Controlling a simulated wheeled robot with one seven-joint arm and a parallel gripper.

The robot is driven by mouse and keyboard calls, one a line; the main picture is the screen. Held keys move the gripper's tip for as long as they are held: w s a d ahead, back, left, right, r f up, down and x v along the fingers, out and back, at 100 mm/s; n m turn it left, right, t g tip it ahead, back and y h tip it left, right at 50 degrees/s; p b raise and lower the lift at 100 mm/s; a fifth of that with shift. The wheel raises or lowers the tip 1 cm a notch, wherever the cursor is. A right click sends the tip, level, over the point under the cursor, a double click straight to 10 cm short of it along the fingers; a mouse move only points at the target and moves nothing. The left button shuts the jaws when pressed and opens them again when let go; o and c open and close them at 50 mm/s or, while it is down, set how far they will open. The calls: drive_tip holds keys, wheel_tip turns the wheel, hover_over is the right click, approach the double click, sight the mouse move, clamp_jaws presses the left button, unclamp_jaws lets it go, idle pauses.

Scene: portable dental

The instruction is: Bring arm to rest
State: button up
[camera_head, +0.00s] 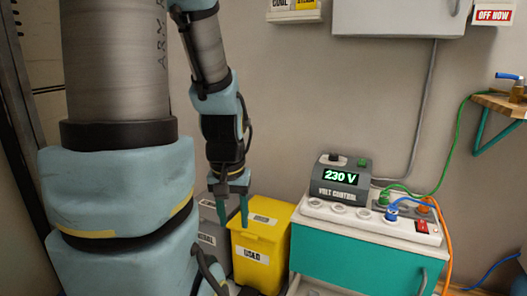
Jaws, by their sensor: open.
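My arm stands large at the left of the head view, and its far part hangs down from the top middle. My gripper (232,203) points downward, with its two teal fingers apart and nothing between them. It is in front of the yellow bin (265,240) and the grey bin (213,238) in the picture. I cannot tell how far it is from them.
A teal cabinet (345,262) at right carries a white socket strip (385,222) with blue, green and orange cables, and a volt control box (340,182) reading 230 V. A small wooden shelf (500,104) is on the right wall. A wall cabinet (400,15) hangs above.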

wheel_tip(320, 180, up, 29)
drive_tip(key=p, duration=2.7)
drive_tip(key=shift+r, duration=0.15)
